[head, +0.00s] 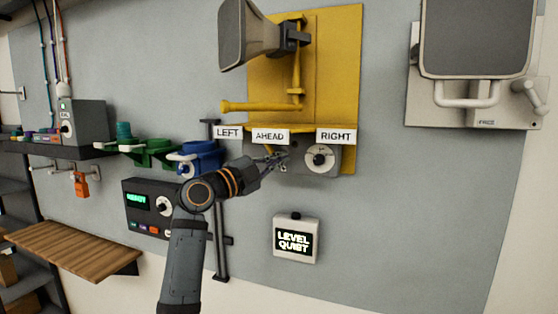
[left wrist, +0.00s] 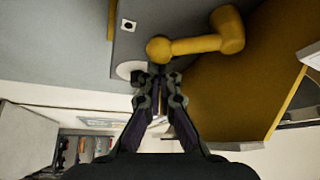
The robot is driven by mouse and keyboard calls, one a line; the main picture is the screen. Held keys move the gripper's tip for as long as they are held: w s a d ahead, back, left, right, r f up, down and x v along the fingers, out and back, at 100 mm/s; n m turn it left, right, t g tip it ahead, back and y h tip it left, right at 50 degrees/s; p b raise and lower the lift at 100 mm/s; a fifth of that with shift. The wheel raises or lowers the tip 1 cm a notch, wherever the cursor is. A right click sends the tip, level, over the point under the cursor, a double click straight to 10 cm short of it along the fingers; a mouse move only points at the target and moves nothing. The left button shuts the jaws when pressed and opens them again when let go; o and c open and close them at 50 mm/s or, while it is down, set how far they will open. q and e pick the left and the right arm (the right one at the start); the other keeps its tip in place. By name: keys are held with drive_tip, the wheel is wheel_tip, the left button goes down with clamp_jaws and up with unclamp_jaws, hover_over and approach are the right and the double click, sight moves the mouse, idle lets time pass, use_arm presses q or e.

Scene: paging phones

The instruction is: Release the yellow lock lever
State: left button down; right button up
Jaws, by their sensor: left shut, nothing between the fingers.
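A yellow plate (head: 340,60) on the grey wall carries a horn speaker (head: 245,30) and a long yellow bar (head: 258,106). A short yellow lever with a ball end (left wrist: 190,45) shows in the left wrist view. I cannot tell whether it is the same part as the bar. My left gripper (head: 278,159) is shut and empty, in front of the grey box under the AHEAD label. In the left wrist view its fingertips (left wrist: 158,78) are just below the ball end in the picture; contact is unclear. My right gripper is not in view.
LEFT, AHEAD (head: 270,136) and RIGHT labels line the shelf's front edge. A round dial (head: 320,158) is right of my gripper. A LEVEL QUIET box (head: 297,240) is below. Blue (head: 200,158) and green holders are to the left. A second speaker (head: 475,40) hangs right.

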use_arm(q)
drive_tip(key=shift+a+f+m+b, duration=0.25)
drive_tip(key=shift+m+b, duration=0.15)
drive_tip(key=shift+b, duration=0.05)
